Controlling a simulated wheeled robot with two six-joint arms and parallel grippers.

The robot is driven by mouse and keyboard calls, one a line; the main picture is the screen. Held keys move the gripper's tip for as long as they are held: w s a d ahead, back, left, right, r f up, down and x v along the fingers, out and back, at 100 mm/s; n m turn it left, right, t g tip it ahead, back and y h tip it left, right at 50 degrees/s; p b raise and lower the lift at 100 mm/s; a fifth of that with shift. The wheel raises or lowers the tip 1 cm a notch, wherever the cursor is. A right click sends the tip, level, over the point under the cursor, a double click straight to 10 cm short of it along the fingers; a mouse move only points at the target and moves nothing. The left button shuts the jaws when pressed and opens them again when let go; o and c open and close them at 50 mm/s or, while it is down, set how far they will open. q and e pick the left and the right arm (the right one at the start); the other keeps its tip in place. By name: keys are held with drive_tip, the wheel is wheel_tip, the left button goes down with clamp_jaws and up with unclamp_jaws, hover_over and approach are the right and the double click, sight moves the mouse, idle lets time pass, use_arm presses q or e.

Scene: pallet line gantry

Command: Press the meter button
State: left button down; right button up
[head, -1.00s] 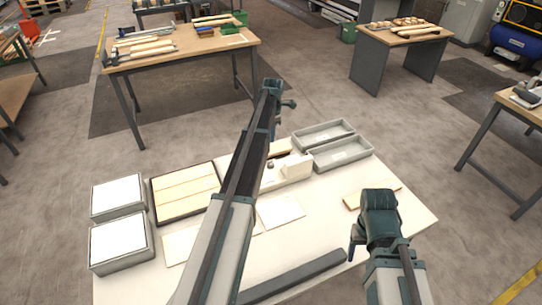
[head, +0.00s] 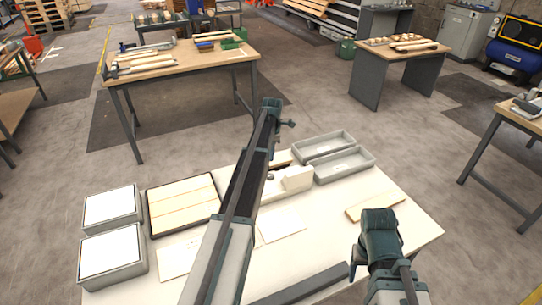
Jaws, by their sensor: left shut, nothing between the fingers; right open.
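A white block-shaped device (head: 297,178), which looks like the meter, stands on the white table behind my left forearm. A small dark knob (head: 270,177) shows beside it. I cannot tell whether that is the button. My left arm reaches up across the table, and its gripper (head: 289,124) is shut and empty. In the picture it lies above the device, near the table's far edge; its height is unclear. My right gripper (head: 353,272) is open and empty at the front right of the table, apart from the device.
Two grey trays (head: 340,165) lie at the table's back right. Two grey boxes with white tops (head: 112,253) and a dark-framed wooden panel (head: 183,203) are at left. A wooden strip (head: 376,207) and a dark bar (head: 303,287) lie near my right arm.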

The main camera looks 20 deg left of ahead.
sight(270, 176)
use_arm(q)
wheel_tip(270, 176, down, 9)
drive_tip(key=b, duration=0.8)
drive_tip(key=shift+w+a+f, duration=0.1)
drive_tip(key=shift+a+f, duration=0.05)
